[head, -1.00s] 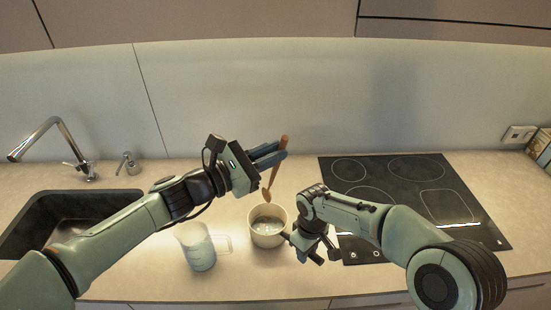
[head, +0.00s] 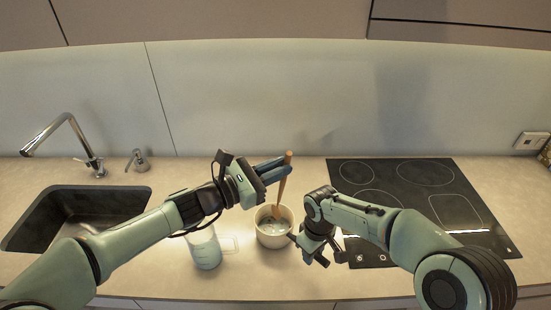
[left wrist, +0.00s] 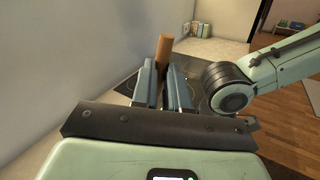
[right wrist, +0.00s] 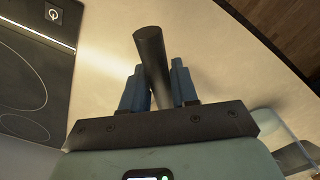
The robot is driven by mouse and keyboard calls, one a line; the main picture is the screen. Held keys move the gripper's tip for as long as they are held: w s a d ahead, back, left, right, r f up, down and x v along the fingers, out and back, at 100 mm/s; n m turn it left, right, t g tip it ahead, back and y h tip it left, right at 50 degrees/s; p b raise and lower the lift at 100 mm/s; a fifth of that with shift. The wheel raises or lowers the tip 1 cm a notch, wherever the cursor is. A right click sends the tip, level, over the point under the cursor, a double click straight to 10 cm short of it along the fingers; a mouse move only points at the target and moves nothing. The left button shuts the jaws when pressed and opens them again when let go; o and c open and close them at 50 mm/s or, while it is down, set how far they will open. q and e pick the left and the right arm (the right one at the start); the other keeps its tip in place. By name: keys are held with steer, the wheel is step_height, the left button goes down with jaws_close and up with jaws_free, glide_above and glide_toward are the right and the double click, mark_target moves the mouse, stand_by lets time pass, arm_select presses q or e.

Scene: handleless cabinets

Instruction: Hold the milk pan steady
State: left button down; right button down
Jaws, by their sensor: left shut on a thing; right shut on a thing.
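The milk pan (head: 273,238) is a small cream pot with pale liquid in it, standing on the counter in the middle of the head view. My right gripper (head: 318,253) is at its right side, shut on the pan's dark handle, which shows between the fingers in the right wrist view (right wrist: 152,60). My left gripper (head: 272,171) is above the pan, shut on a wooden spoon (head: 283,188). The spoon's lower end is down inside the pan. Its handle end also shows between the fingers in the left wrist view (left wrist: 163,56).
A clear measuring jug (head: 206,250) with pale liquid stands left of the pan, below my left arm. A black cooktop (head: 430,205) is to the right, a dark sink (head: 45,222) with a tap (head: 68,122) to the left. A soap dispenser (head: 138,160) stands behind the sink.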

mark_target(280, 190)
arm_select(q)
steer(key=shift+w+a+f, duration=0.1)
steer(key=shift+w+f, duration=0.1)
steer(key=shift+f, duration=1.15)
steer(key=shift+w+a+f, duration=0.15)
steer(key=shift+w+f, duration=0.1)
steer(key=shift+f, duration=1.15)
steer(key=shift+w+a+f, duration=0.1)
steer(key=shift+w+f, duration=0.1)
steer(key=shift+f, duration=1.9)
steer(key=shift+r, duration=0.2)
